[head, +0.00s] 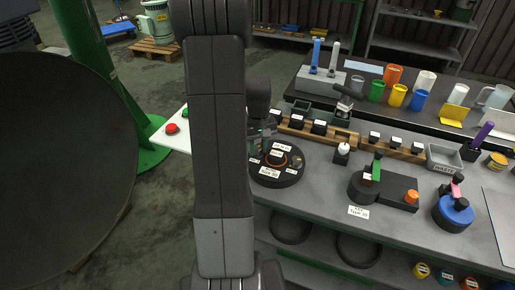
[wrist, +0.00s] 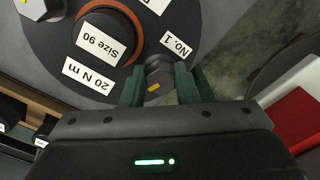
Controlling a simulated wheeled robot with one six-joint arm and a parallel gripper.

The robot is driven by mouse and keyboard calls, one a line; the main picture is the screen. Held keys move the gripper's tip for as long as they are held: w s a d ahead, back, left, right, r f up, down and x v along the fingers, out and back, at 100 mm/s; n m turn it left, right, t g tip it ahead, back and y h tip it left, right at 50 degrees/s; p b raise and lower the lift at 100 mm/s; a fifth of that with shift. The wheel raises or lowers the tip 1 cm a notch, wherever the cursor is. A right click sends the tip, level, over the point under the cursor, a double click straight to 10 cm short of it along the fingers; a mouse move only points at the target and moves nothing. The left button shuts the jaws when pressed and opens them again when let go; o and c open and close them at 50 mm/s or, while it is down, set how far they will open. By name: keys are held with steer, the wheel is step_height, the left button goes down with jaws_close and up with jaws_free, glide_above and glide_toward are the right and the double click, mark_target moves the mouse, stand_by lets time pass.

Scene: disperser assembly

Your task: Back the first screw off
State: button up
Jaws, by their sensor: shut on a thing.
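The first screw (wrist: 158,68), a grey hex head with a small yellow mark, sits beside the "No. 1" label at the rim of a dark round disperser part (wrist: 205,20). The part has an orange ring around a raised dark centre, with labels "Size 90" and "20 N m". My gripper (wrist: 162,84) is shut on the screw, with green fingers on either side of its head. The screw's shank is hidden. In the head view the disperser part (head: 291,177) lies at the bench's left end. My arm and gripper partly cover it, and the screw cannot be made out there.
Another hex screw (wrist: 36,8) shows at the top left of the wrist view. On the bench, a wooden rack (head: 332,135) with dark blocks stands behind the part. A dark fixture with a green handle (head: 376,168) is to the right. A red button (head: 171,128) is on the left.

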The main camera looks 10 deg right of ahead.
mark_target(258, 149)
steer(key=shift+n, duration=0.7)
steer(key=o, duration=1)
step_height(258, 149, up, 14)
steer(key=shift+b, duration=0.35)
steer(key=shift+f, duration=0.1)
